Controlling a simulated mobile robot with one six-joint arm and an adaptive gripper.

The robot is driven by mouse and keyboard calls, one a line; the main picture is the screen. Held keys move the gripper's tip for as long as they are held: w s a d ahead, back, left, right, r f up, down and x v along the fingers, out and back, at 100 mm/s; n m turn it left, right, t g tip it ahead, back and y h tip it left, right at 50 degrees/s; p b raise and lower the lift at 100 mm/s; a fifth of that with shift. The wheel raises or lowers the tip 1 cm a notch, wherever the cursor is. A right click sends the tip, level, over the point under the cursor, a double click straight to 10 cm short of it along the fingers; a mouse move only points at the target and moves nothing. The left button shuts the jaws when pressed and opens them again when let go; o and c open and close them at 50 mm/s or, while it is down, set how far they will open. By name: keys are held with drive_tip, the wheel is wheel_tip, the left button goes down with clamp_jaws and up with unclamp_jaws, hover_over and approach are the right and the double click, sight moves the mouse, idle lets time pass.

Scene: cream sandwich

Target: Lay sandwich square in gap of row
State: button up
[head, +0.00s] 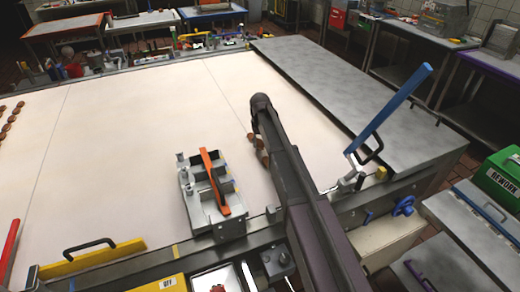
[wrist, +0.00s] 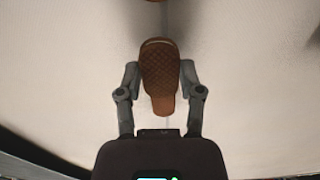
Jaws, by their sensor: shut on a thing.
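In the wrist view my gripper (wrist: 160,78) is shut on a brown sandwich square (wrist: 160,60) with a patterned top, one finger on each side of it. Below the square is the pale cream surface (wrist: 80,70); I cannot tell whether the square touches it. Another brown piece (wrist: 154,1) is just visible at the top edge of the wrist view. In the head view my arm hides the gripper and the held square. A few brown sandwich pieces (head: 257,146) show partly behind the arm; the gap is not visible.
Another row of brown pieces (head: 10,122) lies on the far left of the pale table (head: 140,115). A metal fixture with an orange handle (head: 214,180) stands at the front edge. A blue lever (head: 395,108) rises right of my arm. The table's middle is clear.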

sight(260, 144)
drive_tip(key=shift+f+b, duration=0.95)
drive_tip(key=shift+f, duration=0.35)
drive_tip(key=shift+f, duration=0.15)
drive_tip(key=o, duration=0.8)
drive_tip(key=shift+r, duration=0.25)
wheel_tip(260, 144, up, 12)
drive_tip(key=p, duration=1.2)
drive_tip(key=shift+s, duration=0.1)
